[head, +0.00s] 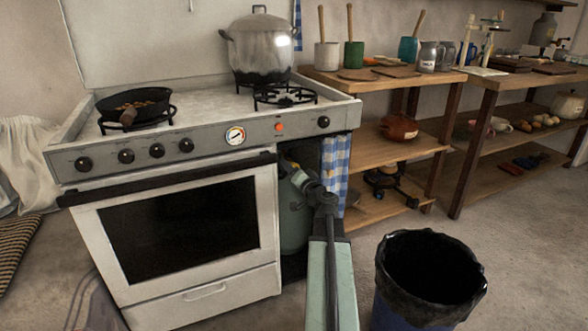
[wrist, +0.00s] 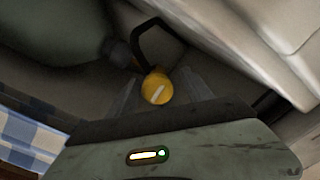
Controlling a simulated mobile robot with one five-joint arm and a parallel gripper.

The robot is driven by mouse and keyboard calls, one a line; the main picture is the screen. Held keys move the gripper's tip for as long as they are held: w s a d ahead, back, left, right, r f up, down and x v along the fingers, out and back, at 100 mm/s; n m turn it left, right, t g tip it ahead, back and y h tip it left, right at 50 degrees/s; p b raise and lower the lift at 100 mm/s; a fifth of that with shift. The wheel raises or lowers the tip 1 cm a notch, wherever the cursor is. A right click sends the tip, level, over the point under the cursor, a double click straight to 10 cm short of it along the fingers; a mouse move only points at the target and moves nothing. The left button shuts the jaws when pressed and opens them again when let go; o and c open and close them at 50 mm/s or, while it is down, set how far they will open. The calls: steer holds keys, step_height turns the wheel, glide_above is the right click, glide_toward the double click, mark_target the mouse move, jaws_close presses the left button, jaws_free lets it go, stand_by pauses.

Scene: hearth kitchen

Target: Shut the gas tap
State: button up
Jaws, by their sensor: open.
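The gas tap is a round yellow knob (wrist: 152,79) with a pale bar running diagonally, lower left to upper right, in the wrist view. A dark fitting and a black hose loop (wrist: 146,38) sit just beyond it, by the green gas cylinder (wrist: 50,30). The cylinder (head: 293,222) stands in the recess at the stove's right end in the head view. My gripper (wrist: 158,93) is open, its faint fingers on either side of the knob; I cannot tell whether they touch it. In the head view my gripper (head: 298,176) reaches into the recess and hides much of the tap.
The white stove (head: 190,292) is close on the left, with a pan (head: 150,98) and a large pot (head: 258,50) on top. A blue checked curtain (head: 336,165) hangs right of the recess. A lined bin (head: 385,305) stands on the floor at right, before wooden shelves (head: 455,90).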

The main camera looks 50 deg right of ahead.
steer(key=shift+s+d+f, duration=0.1)
steer(key=shift+s+d, duration=0.05)
steer(key=shift+d, duration=0.05)
jaws_close()
steer(key=shift+s+d, duration=0.2)
steer(key=shift+w+a, duration=0.1)
